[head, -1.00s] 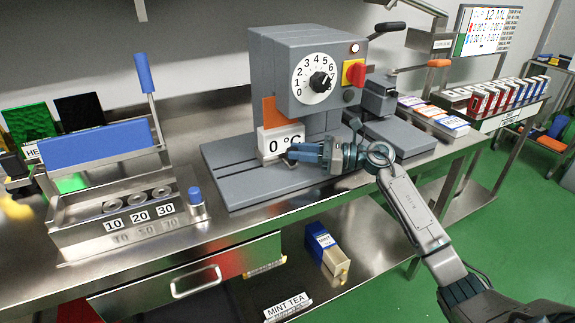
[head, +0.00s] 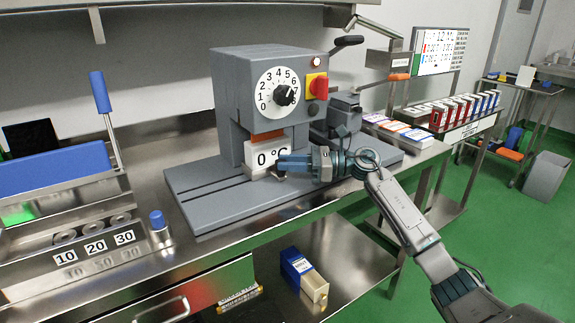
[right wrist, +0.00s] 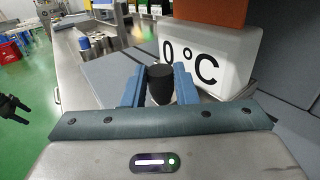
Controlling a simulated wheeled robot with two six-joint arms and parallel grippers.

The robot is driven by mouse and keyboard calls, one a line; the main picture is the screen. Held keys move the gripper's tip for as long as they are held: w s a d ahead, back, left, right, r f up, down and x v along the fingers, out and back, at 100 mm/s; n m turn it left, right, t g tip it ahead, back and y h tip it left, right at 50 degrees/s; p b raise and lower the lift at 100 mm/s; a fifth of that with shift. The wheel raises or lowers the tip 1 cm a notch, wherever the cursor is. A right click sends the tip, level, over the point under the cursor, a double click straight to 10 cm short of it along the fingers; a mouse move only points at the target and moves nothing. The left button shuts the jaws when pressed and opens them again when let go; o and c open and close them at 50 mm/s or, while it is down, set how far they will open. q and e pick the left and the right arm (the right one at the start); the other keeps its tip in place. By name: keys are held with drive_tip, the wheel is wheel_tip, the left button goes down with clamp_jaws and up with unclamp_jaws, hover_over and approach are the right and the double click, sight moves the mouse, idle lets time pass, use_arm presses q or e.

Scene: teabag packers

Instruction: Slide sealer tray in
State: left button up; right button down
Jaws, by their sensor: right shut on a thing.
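The sealer (head: 250,90) is a grey machine with a dial and a red switch. A white block marked "0 °C" (head: 259,160), apparently the tray's front, sits low under its head, with an orange part (head: 267,136) just above it. My right gripper (head: 282,165) is at the block's front. In the right wrist view it (right wrist: 160,85) is shut on a black knob (right wrist: 160,84) in front of the white block (right wrist: 215,55). The inner part of the tray is hidden. A dark claw-like shape (right wrist: 12,107), possibly my left gripper, shows at the left edge of that view.
A sealing unit marked 10, 20, 30 (head: 92,248) with a blue lever stands left. Several boxes (head: 395,128) lie right of the sealer. The bench front strip (head: 200,250) is clear.

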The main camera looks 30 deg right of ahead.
drive_tip(key=shift+d, duration=0.15)
drive_tip(key=c, duration=1.3)
unclamp_jaws()
drive_tip(key=shift+c, duration=0.2)
drive_tip(key=shift+o, duration=1)
drive_tip(key=shift+d, duration=0.15)
use_arm(q)
drive_tip(key=shift+d, duration=0.15)
use_arm(e)
drive_tip(key=shift+s+d, duration=0.1)
drive_tip(key=b+v, duration=0.2)
drive_tip(key=v, duration=0.7)
drive_tip(key=shift+f, duration=0.15)
use_arm(q)
drive_tip(key=shift+w+d+f+t+h+b, duration=0.3)
drive_tip(key=shift+w+d+f+t+h, duration=0.3)
drive_tip(key=shift+w+d+f+t, duration=0.45)
use_arm(e)
drive_tip(key=shift+v, duration=0.8)
use_arm(q)
drive_tip(key=shift+f, duration=0.15)
